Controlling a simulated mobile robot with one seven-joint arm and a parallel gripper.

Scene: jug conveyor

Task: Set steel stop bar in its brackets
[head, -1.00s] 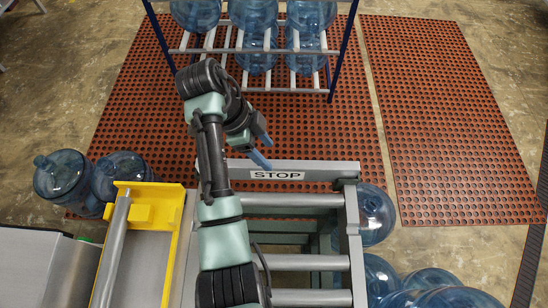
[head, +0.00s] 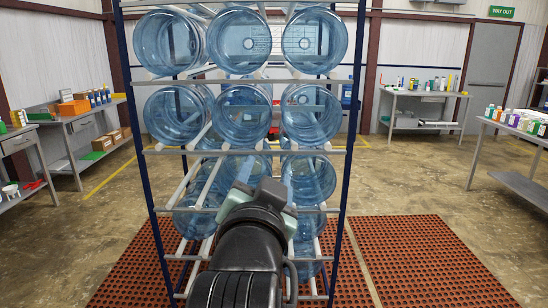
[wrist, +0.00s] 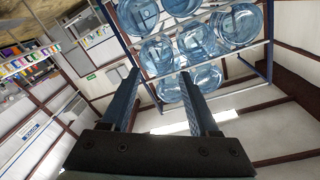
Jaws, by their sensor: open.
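The steel stop bar and its brackets are in neither view now. My gripper (head: 265,178) is raised in front of the jug rack in the head view, its fingers partly hidden behind the wrist. In the wrist view my gripper (wrist: 160,75) has its two blue-grey fingers spread apart, with nothing between them. It points up and past the rack toward the wall and ceiling.
A blue-framed rack (head: 350,150) full of clear blue water jugs (head: 238,42) stands straight ahead. Red perforated mats (head: 425,262) cover the floor. Side benches (head: 75,138) with bottles and boxes stand left and right, with open concrete floor between.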

